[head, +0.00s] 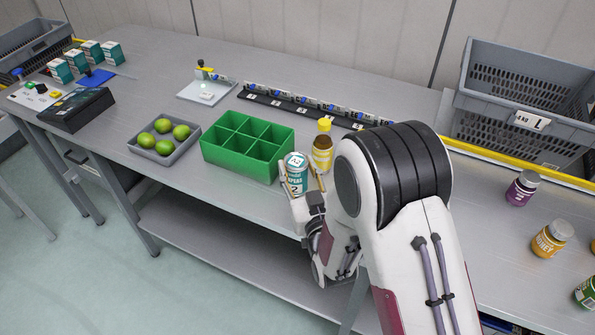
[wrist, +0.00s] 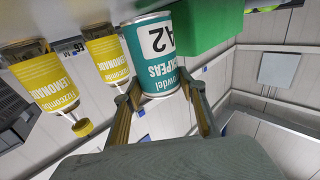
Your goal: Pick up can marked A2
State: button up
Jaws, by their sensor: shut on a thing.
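The can marked A2 (head: 295,174) is teal and white and stands upright at the table's front edge, just right of the green divided box. It also shows in the wrist view (wrist: 155,62), upside down, with "A2" and "PEAS" on its label. My gripper (head: 304,189) reaches it from the front, low on its side. In the wrist view my gripper's fingers (wrist: 162,100) lie one on each side of the can and are shut on it. Whether the can touches the table is hard to tell.
A yellow-capped lemonade bottle (head: 322,150) stands close behind the can; two show in the wrist view (wrist: 108,60). The green box (head: 262,165) is at its left, and a grey tray of limes (head: 190,140) beyond. Jars (head: 522,188) and a grey crate (head: 480,120) are at right.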

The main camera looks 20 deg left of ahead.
jog(key=shift+r, duration=4.4)
